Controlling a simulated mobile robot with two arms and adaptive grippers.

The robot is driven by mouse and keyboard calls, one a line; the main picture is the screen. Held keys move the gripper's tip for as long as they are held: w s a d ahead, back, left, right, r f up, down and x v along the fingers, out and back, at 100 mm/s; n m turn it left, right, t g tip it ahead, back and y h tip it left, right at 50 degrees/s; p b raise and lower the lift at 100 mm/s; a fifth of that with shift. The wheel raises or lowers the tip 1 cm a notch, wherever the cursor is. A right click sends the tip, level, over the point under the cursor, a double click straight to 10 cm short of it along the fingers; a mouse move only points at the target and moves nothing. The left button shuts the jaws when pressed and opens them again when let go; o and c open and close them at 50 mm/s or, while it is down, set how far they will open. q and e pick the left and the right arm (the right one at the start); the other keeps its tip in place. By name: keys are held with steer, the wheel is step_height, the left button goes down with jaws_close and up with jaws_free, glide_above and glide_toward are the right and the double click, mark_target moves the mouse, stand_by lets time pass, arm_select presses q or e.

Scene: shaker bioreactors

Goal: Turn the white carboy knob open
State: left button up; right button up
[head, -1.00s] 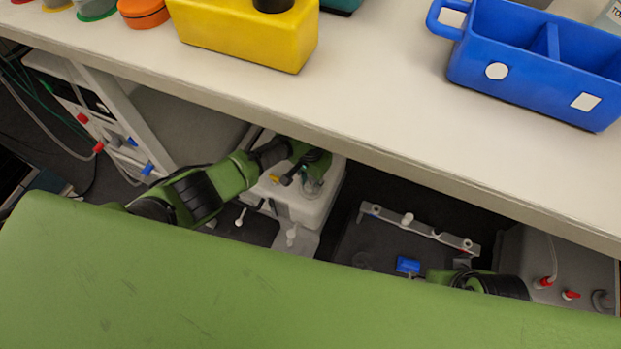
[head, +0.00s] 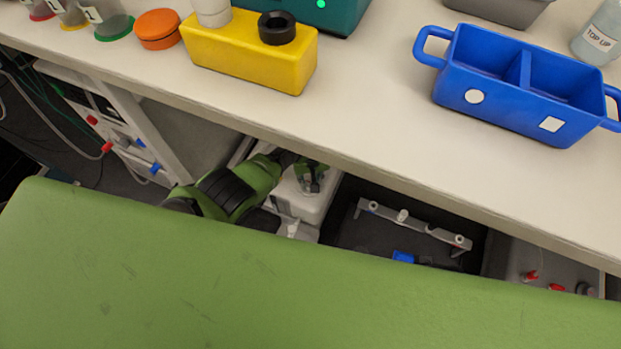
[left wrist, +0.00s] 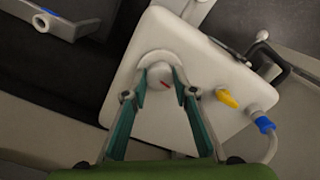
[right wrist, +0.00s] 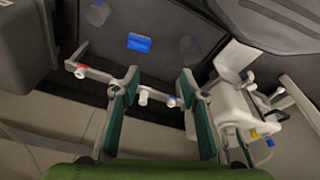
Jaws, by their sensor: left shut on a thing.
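The white carboy (left wrist: 215,58) stands below the bench, and its top fills the middle of the left wrist view. It also shows in the head view (head: 312,208) and the right wrist view (right wrist: 232,105). The round white knob (left wrist: 158,72) on it bears a small red mark. My left gripper (left wrist: 162,80) has one finger on each side of the knob and is shut on it; in the head view it (head: 310,182) hides the knob. My right gripper (right wrist: 158,88) is open with nothing between its fingers, left of the carboy in its own view.
A yellow fitting (left wrist: 228,98) and a blue tube connector (left wrist: 264,123) sit on the carboy. A grey rail with white knobs (head: 415,226) stands beside it. The bench edge overhangs the carboy. A blue caddy (head: 510,115) and a yellow holder (head: 245,60) stand on the bench.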

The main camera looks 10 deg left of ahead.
arm_select(q)
steer(key=shift+n, duration=1.1)
arm_select(e)
steer(key=shift+s+f, duration=0.25)
steer(key=shift+f, duration=0.75)
arm_select(q)
steer(key=o, duration=1.1)
steer(key=shift+r, duration=0.1)
step_height(320, 180, up, 12)
steer(key=shift+f, duration=0.1)
